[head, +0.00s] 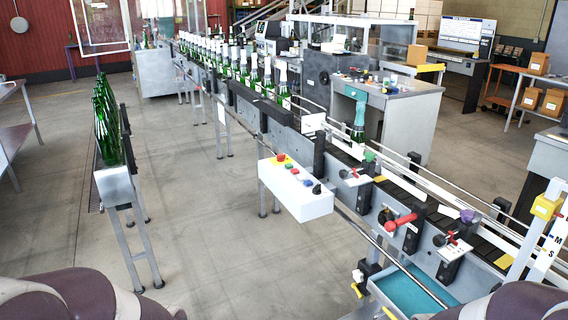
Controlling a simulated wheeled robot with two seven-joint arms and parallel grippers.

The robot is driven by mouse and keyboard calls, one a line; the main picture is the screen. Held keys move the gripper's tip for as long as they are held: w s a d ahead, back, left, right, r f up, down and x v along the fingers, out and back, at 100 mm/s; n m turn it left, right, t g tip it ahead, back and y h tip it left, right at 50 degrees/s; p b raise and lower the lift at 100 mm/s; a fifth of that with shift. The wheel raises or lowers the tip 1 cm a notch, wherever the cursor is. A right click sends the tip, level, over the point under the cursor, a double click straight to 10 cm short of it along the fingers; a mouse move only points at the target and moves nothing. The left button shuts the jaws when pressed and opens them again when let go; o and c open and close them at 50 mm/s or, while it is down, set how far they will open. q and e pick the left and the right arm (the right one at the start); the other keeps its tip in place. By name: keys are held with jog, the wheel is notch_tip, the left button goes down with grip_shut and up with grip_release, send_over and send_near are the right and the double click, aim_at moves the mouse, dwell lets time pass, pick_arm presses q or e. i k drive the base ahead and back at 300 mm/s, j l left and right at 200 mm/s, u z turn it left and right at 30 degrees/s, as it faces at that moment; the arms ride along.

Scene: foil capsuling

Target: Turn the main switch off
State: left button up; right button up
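A white control box (300,205) is mounted on the near side of the conveyor, in the middle of the head view. Its top carries a red button on a yellow base (280,158), small green and blue buttons beside it, and a black knob (316,188) at the right end. No label is readable, so I cannot tell for sure which control is the main switch or how it is set. Only parts of my arms show at the bottom left and bottom right corners. Both my grippers are out of view.
A bottle rack (115,185) stands left. The floor between is clear.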

aim_at(280, 157)
jog(key=z, duration=0.35)
jog(key=i+j+z, duration=0.3)
jog(key=z, duration=0.15)
jog(key=i+j+z, duration=0.6)
jog(key=j+z, duration=0.25)
jog(key=j, duration=0.15)
jog(key=i+j, duration=0.15)
jog(key=j, duration=0.25)
jog(key=i+j, duration=0.1)
jog(key=j, duration=0.25)
jog(key=i+j+z, duration=0.1)
jog(key=j, duration=0.3)
jog(key=i+j, duration=0.15)
jog(key=j, duration=0.25)
jog(key=i+j, duration=0.1)
jog(key=j, duration=0.3)
jog(key=i+j, duration=0.15)
jog(key=j, duration=0.2)
jog(key=i+j+z, duration=0.1)
jog(key=j, duration=0.3)
